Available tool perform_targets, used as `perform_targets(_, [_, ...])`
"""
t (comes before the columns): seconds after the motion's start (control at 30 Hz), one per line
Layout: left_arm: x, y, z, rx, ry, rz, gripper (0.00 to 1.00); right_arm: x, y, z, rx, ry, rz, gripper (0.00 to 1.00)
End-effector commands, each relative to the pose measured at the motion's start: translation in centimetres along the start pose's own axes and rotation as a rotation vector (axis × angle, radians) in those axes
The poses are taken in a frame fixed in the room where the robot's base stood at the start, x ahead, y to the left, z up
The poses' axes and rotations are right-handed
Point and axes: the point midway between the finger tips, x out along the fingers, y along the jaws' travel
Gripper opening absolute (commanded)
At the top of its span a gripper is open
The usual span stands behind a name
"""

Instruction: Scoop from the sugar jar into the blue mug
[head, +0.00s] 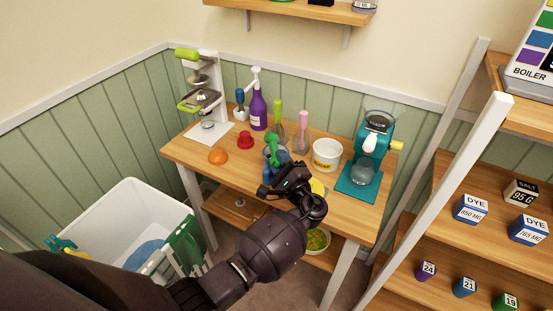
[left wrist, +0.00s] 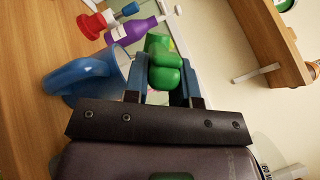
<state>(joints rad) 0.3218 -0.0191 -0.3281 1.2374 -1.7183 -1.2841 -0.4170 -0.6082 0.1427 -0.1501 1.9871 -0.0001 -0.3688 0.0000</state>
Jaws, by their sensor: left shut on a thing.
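My left gripper (head: 279,178) is shut on a green-handled tool (head: 272,146), over the front middle of the wooden table. The green handle also shows between the fingers in the left wrist view (left wrist: 163,70); the tool's far end is hidden. The blue mug (head: 284,157) stands just behind the gripper and is partly covered by it. In the left wrist view the mug (left wrist: 82,80) is beside the fingers, its handle towards me. My right gripper is not in view.
An orange (head: 218,156), a red object (head: 245,140), a purple bottle (head: 258,110) and a press stand (head: 205,95) are on the left. Pink (head: 302,135) and green upright utensils stand behind the mug. A teal machine (head: 372,145) bounds the right side.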

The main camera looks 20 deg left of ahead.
Motion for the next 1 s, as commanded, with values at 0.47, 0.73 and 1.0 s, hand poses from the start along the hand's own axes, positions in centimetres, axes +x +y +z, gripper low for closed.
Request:
perform_targets(0.47, [-0.2,0.0,-0.3,0.149,0.001,-0.062,0.0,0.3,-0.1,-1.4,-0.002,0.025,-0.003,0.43])
perform_targets(0.73, [-0.1,0.0,-0.3,0.146,0.002,-0.061,0.0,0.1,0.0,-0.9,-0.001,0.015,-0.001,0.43])
perform_targets(1.0, [-0.2,0.0,-0.3,0.146,0.002,-0.06,0.0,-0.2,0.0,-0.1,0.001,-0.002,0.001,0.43])
